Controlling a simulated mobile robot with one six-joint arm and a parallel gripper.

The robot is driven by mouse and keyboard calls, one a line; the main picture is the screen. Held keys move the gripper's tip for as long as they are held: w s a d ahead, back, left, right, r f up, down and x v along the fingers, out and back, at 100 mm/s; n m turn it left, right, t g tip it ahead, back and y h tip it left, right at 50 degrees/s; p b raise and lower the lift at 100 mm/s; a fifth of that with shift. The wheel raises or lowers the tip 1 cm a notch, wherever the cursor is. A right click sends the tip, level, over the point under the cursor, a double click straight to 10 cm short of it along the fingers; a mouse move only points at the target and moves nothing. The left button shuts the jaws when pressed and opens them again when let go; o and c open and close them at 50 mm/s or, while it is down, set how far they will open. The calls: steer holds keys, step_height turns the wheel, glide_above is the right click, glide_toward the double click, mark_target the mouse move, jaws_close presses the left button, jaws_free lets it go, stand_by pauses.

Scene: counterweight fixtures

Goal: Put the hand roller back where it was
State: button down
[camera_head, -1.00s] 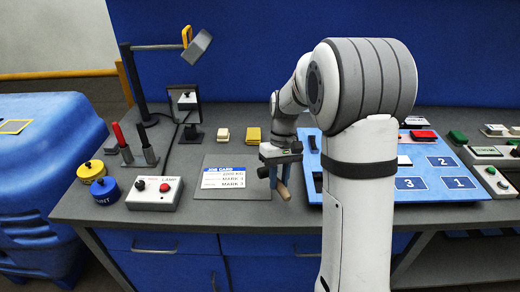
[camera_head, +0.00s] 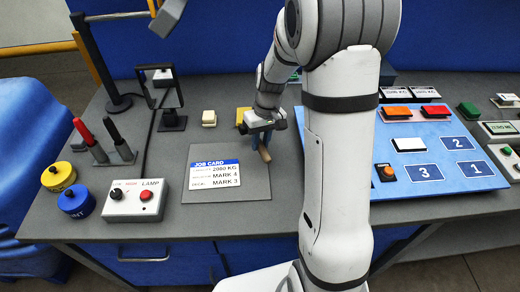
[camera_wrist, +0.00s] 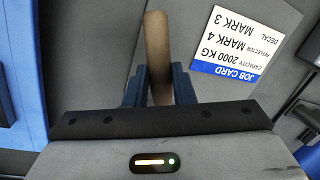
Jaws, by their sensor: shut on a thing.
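The hand roller shows only as a tan wooden handle (camera_head: 264,154), which also shows in the wrist view (camera_wrist: 156,45). My gripper (camera_head: 261,140) is shut on it, with blue fingers on both sides of the handle in the wrist view (camera_wrist: 158,90). The handle sticks out beyond the fingers, tilted in the head view. The roller end is hidden. The gripper is over the right edge of the grey mat (camera_head: 215,215), to the right of the job card (camera_head: 215,174). I cannot tell whether the roller touches the surface.
A blue numbered board (camera_head: 437,150) with several colored blocks lies right, partly behind my arm. A lamp box (camera_head: 137,201), two cans, a stand with red and black upright handles (camera_head: 105,145) and a small framed stand (camera_head: 172,100) are left. A cream block (camera_head: 209,118) sits behind the mat.

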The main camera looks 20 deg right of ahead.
step_height(320, 180, down, 5)
steer(key=shift+f+p, duration=0.1)
steer(key=shift+p, duration=0.2)
steer(key=shift+s, duration=0.1)
steer(key=c, duration=1.2)
jaws_free()
steer(key=shift+c, duration=0.2)
step_height(320, 180, up, 11)
steer(key=d+b, duration=0.1)
steer(key=d, duration=0.1)
steer(key=s+a+r+m+t, duration=0.1)
steer(key=s+r, duration=0.3)
steer(key=s, duration=0.5)
steer(key=s+a+r+m+t+h, duration=0.1)
steer(key=s+r+t, duration=0.2)
steer(key=s, duration=0.7)
steer(key=shift+s+a+r+m+h, duration=0.15)
steer(key=shift+s+r+m+h, duration=0.15)
steer(key=shift+r, duration=0.5)
